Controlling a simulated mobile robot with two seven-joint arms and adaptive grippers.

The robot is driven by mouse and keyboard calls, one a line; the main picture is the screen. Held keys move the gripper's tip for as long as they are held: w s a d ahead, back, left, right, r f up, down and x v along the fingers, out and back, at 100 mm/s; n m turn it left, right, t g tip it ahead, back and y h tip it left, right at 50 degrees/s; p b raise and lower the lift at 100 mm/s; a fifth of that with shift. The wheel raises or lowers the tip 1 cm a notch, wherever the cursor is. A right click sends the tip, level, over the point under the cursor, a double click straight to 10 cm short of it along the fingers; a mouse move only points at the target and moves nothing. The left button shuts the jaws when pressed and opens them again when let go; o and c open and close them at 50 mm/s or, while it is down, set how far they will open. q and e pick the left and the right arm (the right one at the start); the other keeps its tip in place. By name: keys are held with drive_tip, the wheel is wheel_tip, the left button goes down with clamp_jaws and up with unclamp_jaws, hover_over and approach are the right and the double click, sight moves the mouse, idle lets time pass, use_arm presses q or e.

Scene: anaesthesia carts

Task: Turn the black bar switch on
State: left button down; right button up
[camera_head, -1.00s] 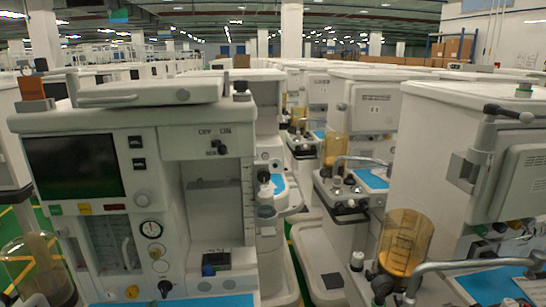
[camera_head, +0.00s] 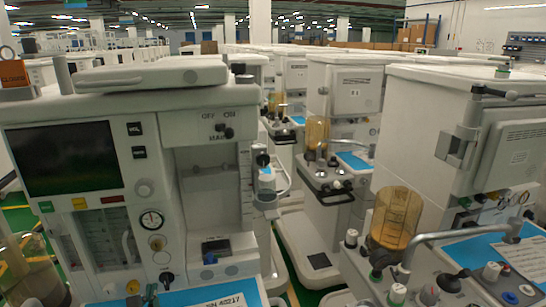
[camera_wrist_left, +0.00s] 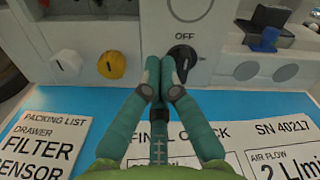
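The black bar switch (camera_wrist_left: 183,57) is on the white front panel in the left wrist view, with the word OFF above it. In the head view the black switch (camera_head: 166,279) is low on the near left cart. My left gripper (camera_wrist_left: 160,68) is teal, with both fingertips together and nothing visible between them. Its tips are just left of the switch and overlap its edge in the picture; I cannot tell whether they touch it. In the head view only a small dark part of the left gripper (camera_head: 152,293) shows at the bottom edge. My right gripper is not in view.
A yellow knob (camera_wrist_left: 112,65) and a white knob (camera_wrist_left: 66,64) are left of the switch. A blue-topped part (camera_wrist_left: 265,40) projects at the right. Printed cards lie on the blue work surface (camera_wrist_left: 228,103) below. Another cart (camera_head: 440,95) stands at the right.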

sight(166, 282)
use_arm(q)
drive_tip(key=shift+x, duration=0.95)
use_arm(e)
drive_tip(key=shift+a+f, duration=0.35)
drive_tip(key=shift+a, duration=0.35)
use_arm(q)
drive_tip(key=shift+w+d+f+b, duration=0.15)
drive_tip(key=shift+d+b, duration=0.1)
drive_tip(key=shift+b, duration=0.25)
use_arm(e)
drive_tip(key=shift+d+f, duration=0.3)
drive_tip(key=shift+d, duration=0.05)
use_arm(q)
drive_tip(key=shift+d+f, duration=0.15)
drive_tip(key=shift+d, duration=0.05)
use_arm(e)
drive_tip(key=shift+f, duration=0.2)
use_arm(q)
drive_tip(key=shift+w+d+r, duration=0.1)
drive_tip(key=shift+d+r, duration=0.1)
drive_tip(key=shift+r, duration=0.05)
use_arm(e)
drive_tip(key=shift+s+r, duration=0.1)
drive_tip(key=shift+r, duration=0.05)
use_arm(q)
drive_tip(key=shift+d, duration=0.15)
drive_tip(key=shift+w+d+r, duration=0.1)
drive_tip(key=shift+d+r, duration=0.1)
drive_tip(key=shift+d, duration=0.3)
drive_tip(key=shift+r, duration=0.1)
